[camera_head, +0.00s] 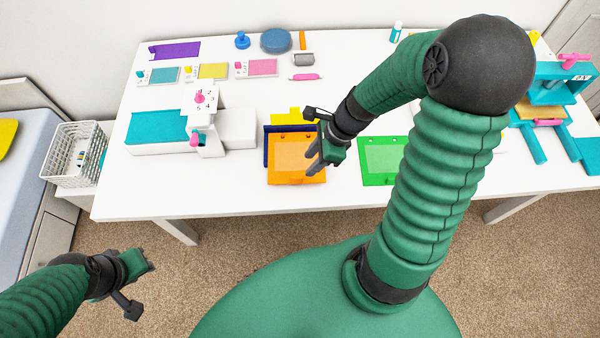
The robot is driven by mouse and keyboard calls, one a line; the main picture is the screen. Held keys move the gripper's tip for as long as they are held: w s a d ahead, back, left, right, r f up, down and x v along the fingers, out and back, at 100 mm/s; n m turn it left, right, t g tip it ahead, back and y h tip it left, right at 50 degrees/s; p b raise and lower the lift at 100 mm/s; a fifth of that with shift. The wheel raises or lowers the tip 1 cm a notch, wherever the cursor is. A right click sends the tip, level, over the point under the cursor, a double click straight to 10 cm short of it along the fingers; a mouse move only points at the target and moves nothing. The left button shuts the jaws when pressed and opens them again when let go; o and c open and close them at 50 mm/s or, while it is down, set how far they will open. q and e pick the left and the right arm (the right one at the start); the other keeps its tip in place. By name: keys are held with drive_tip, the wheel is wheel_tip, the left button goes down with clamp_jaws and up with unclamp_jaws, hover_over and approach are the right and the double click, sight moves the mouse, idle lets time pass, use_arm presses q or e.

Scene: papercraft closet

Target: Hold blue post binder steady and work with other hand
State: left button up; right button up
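The blue post binder seems to be the dark navy piece (267,142) at the front middle of the white table. Only its left edge and a strip along its back show behind an orange tray-like piece (296,172). My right gripper (314,164) is over the right part of the orange piece, fingers pointing down. Its fingers look apart with nothing visible between them; I cannot tell whether they touch the orange piece. My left gripper (146,262) is low at the left, over the carpet and away from the table. Its fingers are too unclear to judge.
A teal and white device (155,127) stands left of the binder. A yellow piece (288,115) lies behind it, and a green tray (382,162) to its right. A teal press (560,85) stands far right. A white basket (78,155) is beside the table.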

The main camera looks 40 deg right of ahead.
sight(298, 176)
drive_tip(key=x, duration=0.3)
drive_tip(key=b+x, duration=0.1)
drive_tip(key=x, duration=0.4)
drive_tip(key=shift+a+f+b, duration=0.2)
drive_tip(key=shift+a+b, duration=0.15)
drive_tip(key=shift+a, duration=0.05)
drive_tip(key=shift+d, duration=0.15)
drive_tip(key=shift+c, duration=0.2)
clamp_jaws()
drive_tip(key=shift+o, duration=0.2)
unclamp_jaws()
drive_tip(key=shift+r, duration=0.1)
